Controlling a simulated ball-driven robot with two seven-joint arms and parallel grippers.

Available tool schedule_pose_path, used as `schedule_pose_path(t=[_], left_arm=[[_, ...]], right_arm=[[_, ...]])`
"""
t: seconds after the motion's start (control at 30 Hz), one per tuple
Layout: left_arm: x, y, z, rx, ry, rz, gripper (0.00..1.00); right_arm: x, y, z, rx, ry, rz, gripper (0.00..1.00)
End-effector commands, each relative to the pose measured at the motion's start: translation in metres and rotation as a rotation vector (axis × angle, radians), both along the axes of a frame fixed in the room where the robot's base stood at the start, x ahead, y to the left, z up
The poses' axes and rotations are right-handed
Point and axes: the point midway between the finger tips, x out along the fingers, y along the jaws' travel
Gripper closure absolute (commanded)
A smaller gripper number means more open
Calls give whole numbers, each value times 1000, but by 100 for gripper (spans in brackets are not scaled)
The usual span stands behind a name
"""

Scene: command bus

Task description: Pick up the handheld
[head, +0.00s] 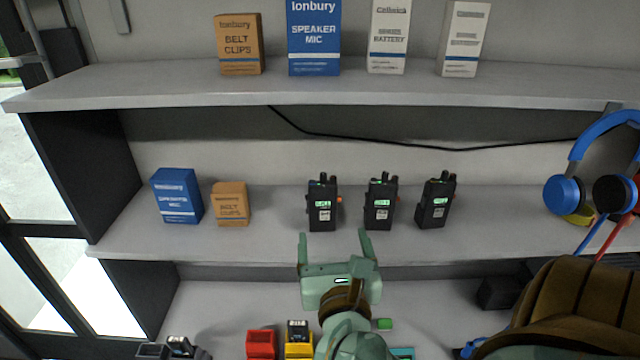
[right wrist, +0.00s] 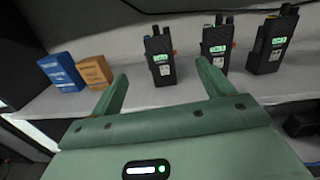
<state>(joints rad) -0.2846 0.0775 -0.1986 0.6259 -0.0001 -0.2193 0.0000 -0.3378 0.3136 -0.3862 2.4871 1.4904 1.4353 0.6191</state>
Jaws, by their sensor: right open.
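Three black handheld radios with small green screens stand upright in a row on the middle shelf: a left one (head: 322,203), a middle one (head: 380,202) and a right one (head: 436,201). The right wrist view shows them too: the left one (right wrist: 160,58), the middle one (right wrist: 217,45) and the right one (right wrist: 272,42). My right gripper (head: 335,243) is green, open and empty, in front of the shelf edge and below the left and middle radios. In the right wrist view the left radio appears between its two fingers, beyond their tips. My left gripper is not in view.
A blue box (head: 177,197) and an orange box (head: 230,204) stand left on the middle shelf (head: 270,240). Blue headphones (head: 566,192) hang at right. Several boxes line the upper shelf (head: 180,84). Red (head: 262,344) and yellow (head: 298,350) items sit below. A brown chair-like shape (head: 570,305) fills the lower right.

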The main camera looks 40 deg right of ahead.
Motion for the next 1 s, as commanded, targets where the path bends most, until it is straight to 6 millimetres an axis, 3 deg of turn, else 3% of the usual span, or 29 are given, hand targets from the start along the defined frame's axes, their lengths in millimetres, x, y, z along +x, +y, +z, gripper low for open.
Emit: schedule_pose_path(t=[0.13,0.27,0.5,0.67,1.0], left_arm=[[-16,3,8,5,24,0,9],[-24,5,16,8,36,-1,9],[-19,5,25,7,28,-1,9],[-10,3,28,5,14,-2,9],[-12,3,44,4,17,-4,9]], right_arm=[[14,-11,6,48,-11,2,20],[40,-31,6,43,-10,1,20],[80,-59,4,43,-9,1,20],[90,-66,3,44,-8,1,20],[131,-88,4,43,-9,1,20]])
